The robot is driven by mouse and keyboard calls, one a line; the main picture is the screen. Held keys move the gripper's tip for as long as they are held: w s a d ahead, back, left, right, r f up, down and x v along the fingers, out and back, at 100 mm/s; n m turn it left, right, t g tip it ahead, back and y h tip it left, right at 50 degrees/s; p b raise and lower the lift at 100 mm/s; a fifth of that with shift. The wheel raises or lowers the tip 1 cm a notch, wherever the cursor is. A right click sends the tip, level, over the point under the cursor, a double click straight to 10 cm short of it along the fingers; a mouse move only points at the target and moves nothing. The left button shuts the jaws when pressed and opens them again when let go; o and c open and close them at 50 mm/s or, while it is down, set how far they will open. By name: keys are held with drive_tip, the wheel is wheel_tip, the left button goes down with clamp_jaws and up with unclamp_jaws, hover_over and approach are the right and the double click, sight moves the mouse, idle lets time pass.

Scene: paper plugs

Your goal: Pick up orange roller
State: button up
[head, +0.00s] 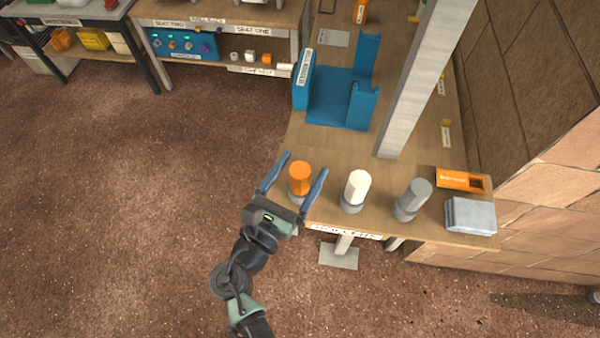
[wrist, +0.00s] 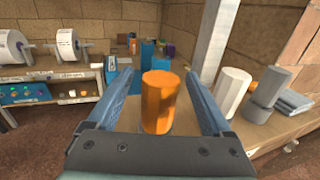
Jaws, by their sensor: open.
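The orange roller (head: 299,176) stands upright on a grey base at the front left corner of the wooden bench (head: 325,212). My gripper (head: 302,164) is open, with one blue finger on each side of the roller. In the wrist view the orange roller (wrist: 159,102) stands between the two open fingers (wrist: 165,82), with a visible gap to each finger.
A white roller (head: 357,188) and a grey roller (head: 412,197) stand to the right. Grey stacked sheets (head: 470,215) and an orange box (head: 455,180) lie farther right. A metal post (head: 425,80) and a blue holder (head: 335,100) stand behind.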

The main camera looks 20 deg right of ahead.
drive_tip(key=shift+w+d, duration=0.15)
drive_tip(key=shift+d, duration=0.05)
clamp_jaws()
idle(0.3)
